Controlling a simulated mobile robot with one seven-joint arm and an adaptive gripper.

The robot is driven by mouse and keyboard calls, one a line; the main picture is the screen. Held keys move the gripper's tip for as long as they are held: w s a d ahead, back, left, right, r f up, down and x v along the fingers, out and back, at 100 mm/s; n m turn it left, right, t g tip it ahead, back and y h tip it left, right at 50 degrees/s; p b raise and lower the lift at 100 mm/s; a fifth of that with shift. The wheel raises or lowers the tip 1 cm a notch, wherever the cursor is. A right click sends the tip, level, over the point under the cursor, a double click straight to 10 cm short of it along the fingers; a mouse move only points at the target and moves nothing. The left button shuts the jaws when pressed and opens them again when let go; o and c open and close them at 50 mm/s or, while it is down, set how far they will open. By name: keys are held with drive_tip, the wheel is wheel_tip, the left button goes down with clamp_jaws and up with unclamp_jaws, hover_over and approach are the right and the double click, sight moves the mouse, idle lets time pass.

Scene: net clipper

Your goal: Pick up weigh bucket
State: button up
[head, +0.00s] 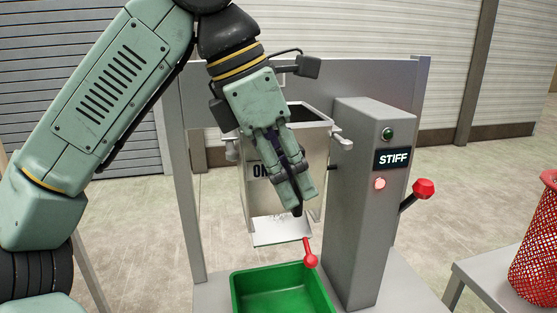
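The likely weigh bucket is a pale grey metal box (265,205) with an open top, hung in the frame of a machine in the head view. Black lettering on its front is partly covered by my gripper. A pale flap (280,232) and a red-knobbed lever (310,260) show at its bottom. My gripper (298,200) points downward in front of the box, overlapping its front face. Its fingers look close together, but their gap is not clear. I cannot tell whether they touch the box, and no held object is visible.
A green tub (242,287) sits below the box. To the right stands a grey post (365,220) with a "STIFF" sign, lights and a red-knobbed lever (423,189). A red mesh container (537,255) stands on a table (480,275) at far right.

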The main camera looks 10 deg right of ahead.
drive_tip(key=shift+c, duration=0.3)
clamp_jaws()
idle(0.4)
